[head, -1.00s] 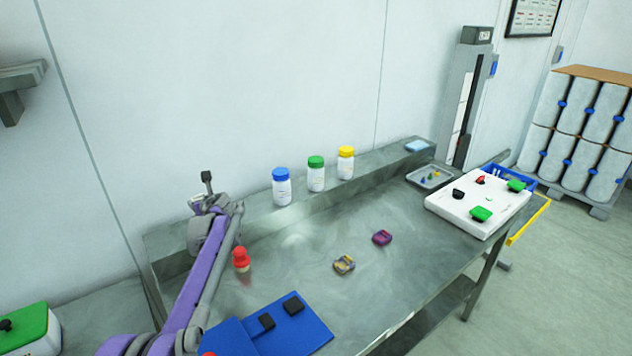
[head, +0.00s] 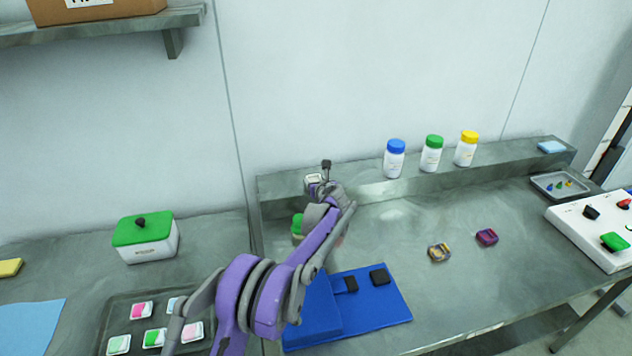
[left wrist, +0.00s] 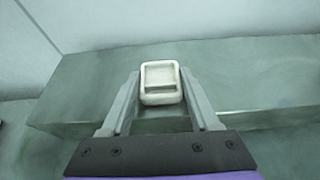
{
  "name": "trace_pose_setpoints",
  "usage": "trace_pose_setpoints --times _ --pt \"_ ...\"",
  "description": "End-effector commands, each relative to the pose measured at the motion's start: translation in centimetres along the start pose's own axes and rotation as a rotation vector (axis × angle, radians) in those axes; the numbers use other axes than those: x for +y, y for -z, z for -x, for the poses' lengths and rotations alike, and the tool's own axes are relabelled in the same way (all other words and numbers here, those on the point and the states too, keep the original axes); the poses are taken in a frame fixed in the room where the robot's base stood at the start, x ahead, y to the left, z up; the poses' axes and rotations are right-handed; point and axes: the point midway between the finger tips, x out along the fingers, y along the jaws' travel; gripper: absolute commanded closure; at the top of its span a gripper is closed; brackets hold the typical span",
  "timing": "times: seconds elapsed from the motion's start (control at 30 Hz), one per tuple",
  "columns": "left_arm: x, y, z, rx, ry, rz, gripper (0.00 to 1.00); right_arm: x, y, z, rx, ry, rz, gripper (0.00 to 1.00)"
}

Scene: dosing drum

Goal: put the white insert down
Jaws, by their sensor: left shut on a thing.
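In the head view the insert (head: 313,181) shows in part beside my left gripper (head: 322,178), at the left end of the raised steel ledge (head: 370,192). I cannot tell whether the insert touches the ledge. My right gripper is not in view.
Blue-, green- and yellow-capped bottles (head: 432,155) stand further right on the ledge. A green thing (head: 298,224) is partly hidden behind my arm. A blue mat (head: 385,305) lies in front. A green-lidded box (head: 147,240) and a tray (head: 112,312) stand left.

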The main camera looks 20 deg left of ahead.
Motion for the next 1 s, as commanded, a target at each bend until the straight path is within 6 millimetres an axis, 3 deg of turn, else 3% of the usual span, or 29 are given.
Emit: trace_pose_setpoints --times 0.33,0.37,0.5,0.87,1.0 --pt "0.0 0.5 -0.2 0.000 0.000 -0.001 0.92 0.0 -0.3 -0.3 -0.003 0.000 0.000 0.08" --pt "0.0 0.4 -0.2 0.000 0.000 0.000 0.35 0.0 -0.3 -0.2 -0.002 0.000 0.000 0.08" --pt "0.0 0.3 -0.1 0.000 0.000 0.000 0.09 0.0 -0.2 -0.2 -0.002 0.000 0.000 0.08" --pt "0.0 -0.2 0.0 -0.001 0.000 0.000 0.08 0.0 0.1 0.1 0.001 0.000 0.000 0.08" --pt "-0.1 0.1 1.5 0.001 0.001 -0.001 0.08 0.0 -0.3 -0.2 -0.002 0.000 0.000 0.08"
